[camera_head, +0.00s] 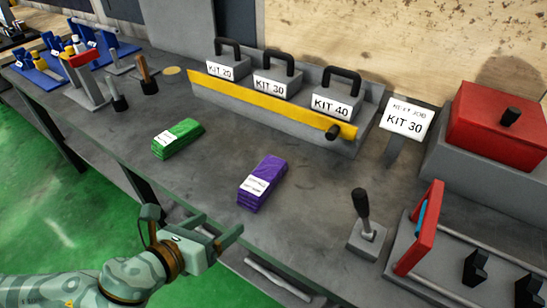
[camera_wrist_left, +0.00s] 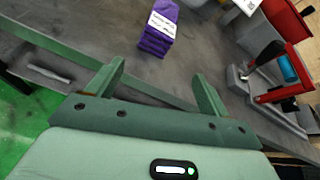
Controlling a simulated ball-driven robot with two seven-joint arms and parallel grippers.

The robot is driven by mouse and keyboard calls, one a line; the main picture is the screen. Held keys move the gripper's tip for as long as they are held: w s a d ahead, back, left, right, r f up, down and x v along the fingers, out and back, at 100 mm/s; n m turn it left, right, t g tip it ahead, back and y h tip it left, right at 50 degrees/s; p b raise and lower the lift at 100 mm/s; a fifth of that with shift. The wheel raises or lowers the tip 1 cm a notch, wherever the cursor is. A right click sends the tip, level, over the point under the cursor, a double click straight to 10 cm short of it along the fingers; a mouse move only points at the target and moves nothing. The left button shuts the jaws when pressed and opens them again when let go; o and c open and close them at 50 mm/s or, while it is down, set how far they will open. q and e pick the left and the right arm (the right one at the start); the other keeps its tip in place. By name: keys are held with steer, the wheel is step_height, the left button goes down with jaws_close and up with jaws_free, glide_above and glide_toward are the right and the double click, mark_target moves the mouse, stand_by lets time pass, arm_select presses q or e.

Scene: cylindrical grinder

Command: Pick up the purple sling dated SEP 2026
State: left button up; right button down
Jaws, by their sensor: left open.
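The purple sling (camera_head: 262,181) is a folded bundle with a white label, lying on the grey bench near its front edge. The label text is too small to read. It also shows at the top of the left wrist view (camera_wrist_left: 158,30), ahead of the fingertips. My left gripper (camera_head: 228,225) is open and empty, in front of the purple sling and apart from it; its two fingers (camera_wrist_left: 160,82) show spread in the left wrist view. A green folded sling (camera_head: 178,138) with a white label lies to the left of the purple one. My right gripper is not in view.
Kit weights marked KIT 20, KIT 30 and KIT 40 (camera_head: 337,103) stand behind a yellow rail (camera_head: 270,102). A sign (camera_head: 407,118) reads NEXT JOB KIT 30. A black-handled lever (camera_head: 365,225) and red parts stand at right. Bare bench surrounds the purple sling.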

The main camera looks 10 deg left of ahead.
mark_target(246, 195)
arm_select(q)
steer(key=w+d+f+m+b, duration=0.1)
steer(key=w, duration=0.2)
steer(key=w+f+m+b, duration=0.1)
steer(key=w, duration=0.2)
steer(key=w+d+m+b, duration=0.1)
steer(key=w, duration=0.2)
steer(key=shift+w+d+f+y+b, duration=0.3)
steer(key=shift+w+d+f+b, duration=0.05)
steer(key=shift+f, duration=0.05)
steer(key=shift+w+d+f, duration=0.15)
steer(key=shift+w+d, duration=0.05)
steer(key=shift+w, duration=0.35)
steer(key=b+x, duration=0.1)
steer(key=x, duration=0.1)
steer(key=b+x, duration=0.2)
steer(key=x, duration=0.1)
steer(key=shift+r, duration=0.25)
steer(key=shift+w, duration=0.25)
steer(key=shift+s+r, duration=0.1)
steer(key=shift+r, duration=0.1)
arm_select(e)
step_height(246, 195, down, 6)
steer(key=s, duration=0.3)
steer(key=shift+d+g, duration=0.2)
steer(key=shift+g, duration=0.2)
arm_select(q)
steer(key=shift+t, duration=0.3)
steer(key=c, duration=1.3)
